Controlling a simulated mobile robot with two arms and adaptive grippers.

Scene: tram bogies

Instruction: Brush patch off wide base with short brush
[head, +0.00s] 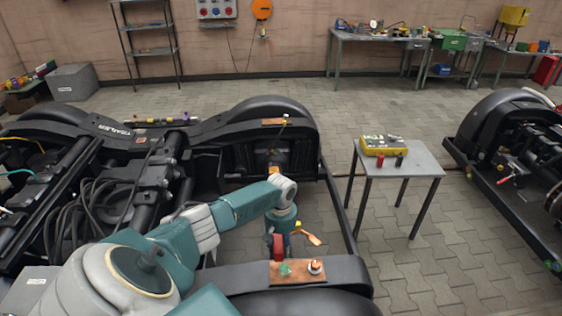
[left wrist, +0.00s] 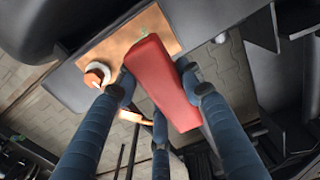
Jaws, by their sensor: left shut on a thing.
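My left gripper (head: 281,236) is shut on a red, block-shaped thing (left wrist: 163,82), with its blue fingers around it in the left wrist view. The red thing also shows below the gripper in the head view (head: 277,247); I cannot see bristles on it. The gripper is just above and behind a brown board (head: 297,279) lying on the near dark beam. On the board are a small green patch-like lump (head: 285,269) and a white round piece with an orange top (head: 315,267). I cannot tell which is the wide base. My right gripper is not in view.
The black bogie frame (head: 215,130) surrounds the workspace. A grey table (head: 427,162) to the right holds a yellow box (head: 380,146) and small red and dark pieces. Another bogie (head: 510,135) stands far right. The paved floor between is open.

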